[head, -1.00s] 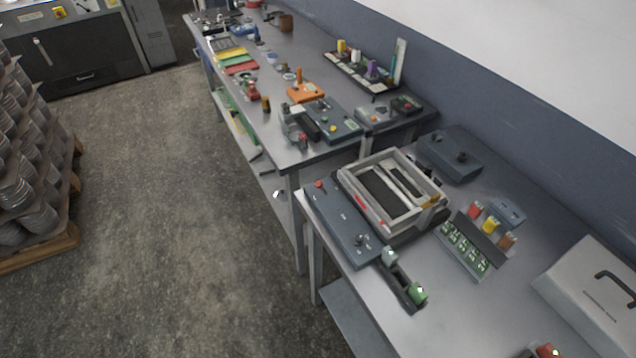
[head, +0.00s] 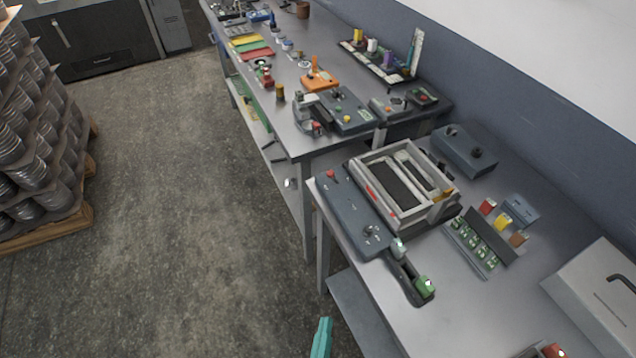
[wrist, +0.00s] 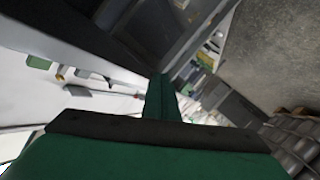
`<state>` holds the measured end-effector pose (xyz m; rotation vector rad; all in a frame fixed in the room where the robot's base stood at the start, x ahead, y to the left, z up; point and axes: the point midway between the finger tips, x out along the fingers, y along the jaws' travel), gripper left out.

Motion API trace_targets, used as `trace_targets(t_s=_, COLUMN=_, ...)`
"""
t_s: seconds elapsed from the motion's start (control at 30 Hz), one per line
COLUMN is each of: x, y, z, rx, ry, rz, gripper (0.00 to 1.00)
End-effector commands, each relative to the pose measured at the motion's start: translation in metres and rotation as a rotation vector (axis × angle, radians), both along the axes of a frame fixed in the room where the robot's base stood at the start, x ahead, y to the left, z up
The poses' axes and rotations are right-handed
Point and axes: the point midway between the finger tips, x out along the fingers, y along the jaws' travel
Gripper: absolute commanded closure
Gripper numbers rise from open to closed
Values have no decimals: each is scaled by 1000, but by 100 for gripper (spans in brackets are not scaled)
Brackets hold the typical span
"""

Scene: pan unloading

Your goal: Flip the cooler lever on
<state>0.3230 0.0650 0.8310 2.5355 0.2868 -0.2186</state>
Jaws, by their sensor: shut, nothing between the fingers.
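No part is clearly marked as the cooler lever, and I cannot tell which control it is. On the near bench in the head view, a long grey control box (head: 357,222) carries a red button and small knobs. A dark bar-shaped fixture (head: 408,279) with a green block (head: 427,285) sits at its near end. A grey box with a dark knob (head: 465,150) stands at the back. My gripper (head: 322,338) shows as a teal tip at the bottom edge, left of the bench and apart from it. In the wrist view my green gripper fingers (wrist: 162,98) are shut and empty.
A pale-framed tray unit (head: 403,184) and a rack of green parts (head: 471,243) occupy the near bench (head: 470,320). A light grey case (head: 600,295) is at right. A second bench (head: 290,125) lies beyond. Stacked pans (head: 40,150) stand left; the floor (head: 190,220) between is clear.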

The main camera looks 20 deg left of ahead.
Motion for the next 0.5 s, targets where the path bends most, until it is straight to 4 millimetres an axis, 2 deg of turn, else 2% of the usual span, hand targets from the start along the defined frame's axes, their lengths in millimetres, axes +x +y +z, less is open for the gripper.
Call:
trace_targets(t_s=0.03, x=13, y=9, z=0, rx=-56, ry=-21, rz=25, gripper=100)
trace_targets(t_s=0.27, x=63, y=42, z=3, rx=-337, ry=-107, rz=102, gripper=100)
trace_targets(t_s=0.5, x=113, y=79, z=25, rx=-621, ry=-221, rz=127, gripper=100)
